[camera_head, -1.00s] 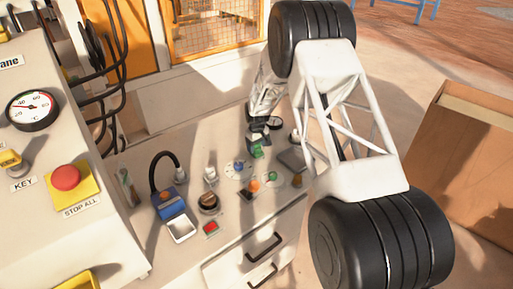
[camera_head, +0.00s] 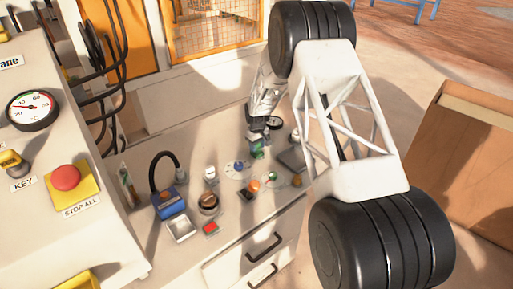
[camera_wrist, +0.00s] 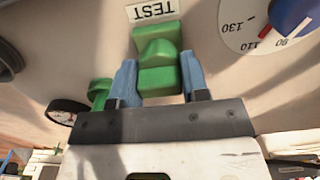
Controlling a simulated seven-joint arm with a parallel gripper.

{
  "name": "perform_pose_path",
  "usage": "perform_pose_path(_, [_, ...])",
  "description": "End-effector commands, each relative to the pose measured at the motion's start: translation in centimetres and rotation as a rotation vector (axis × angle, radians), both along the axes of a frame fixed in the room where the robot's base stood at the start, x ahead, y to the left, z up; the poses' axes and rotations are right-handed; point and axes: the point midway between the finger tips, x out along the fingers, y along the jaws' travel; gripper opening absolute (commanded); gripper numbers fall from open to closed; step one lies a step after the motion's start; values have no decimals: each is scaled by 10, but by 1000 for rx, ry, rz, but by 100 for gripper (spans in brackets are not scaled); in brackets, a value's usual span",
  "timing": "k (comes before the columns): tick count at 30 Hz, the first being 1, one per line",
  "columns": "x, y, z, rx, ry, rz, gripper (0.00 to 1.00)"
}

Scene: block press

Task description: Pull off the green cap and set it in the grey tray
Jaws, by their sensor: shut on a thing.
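The green cap (camera_wrist: 158,48), a blocky stepped piece, sits beside the TEST label in the wrist view. My gripper (camera_wrist: 158,84) has its blue fingers on either side of it, shut on it. In the head view the green cap (camera_head: 257,152) shows just below my gripper (camera_head: 258,136), low over the panel. I cannot tell whether it is lifted from its seat.
A second green piece (camera_wrist: 100,93) stands beside my left finger, near a round gauge (camera_wrist: 66,111). A dial with a blue knob (camera_wrist: 292,17) is at upper right. A blue box with a black cable (camera_head: 168,202), an orange knob (camera_head: 253,186) and a red button (camera_head: 210,228) lie nearby.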

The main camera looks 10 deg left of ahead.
Motion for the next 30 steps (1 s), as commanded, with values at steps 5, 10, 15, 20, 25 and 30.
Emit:
perform_pose_path(5, [0, 0, 1, 0, 0, 0, 3])
perform_pose_path(10, [0, 0, 4, 0, -1, 0, 3])
perform_pose_path(15, [0, 0, 9, 0, -1, 0, 3])
perform_pose_path(20, [0, 0, 13, 0, -1, 0, 3])
perform_pose_path(25, [0, 0, 18, 1, -1, 0, 3])
perform_pose_path(30, [0, 0, 22, 0, 0, 0, 3])
